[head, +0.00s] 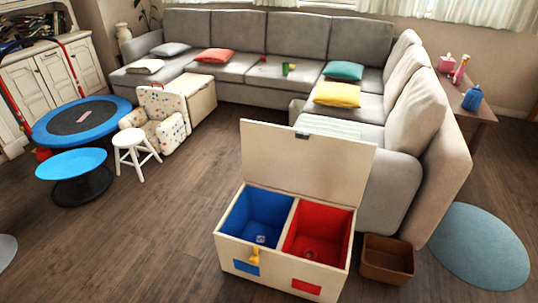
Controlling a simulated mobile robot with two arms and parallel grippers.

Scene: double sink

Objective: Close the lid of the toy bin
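The toy bin (229,248) stands on the wooden floor at the lower middle of the head view. It is a cream box with a blue compartment on the left and a red one on the right. Its lid (307,162) stands raised, roughly upright, at the back edge, with a small dark piece at its top. A small clear object (261,239) lies in the blue compartment, and another small object (309,253) lies in the red one. A yellow piece (254,257) is at the front rim above a blue patch. Neither of my grippers is in view.
A brown basket (387,259) stands close to the bin's right side. A grey sectional sofa (400,188) is behind it. Floor in front and left of the bin is clear.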

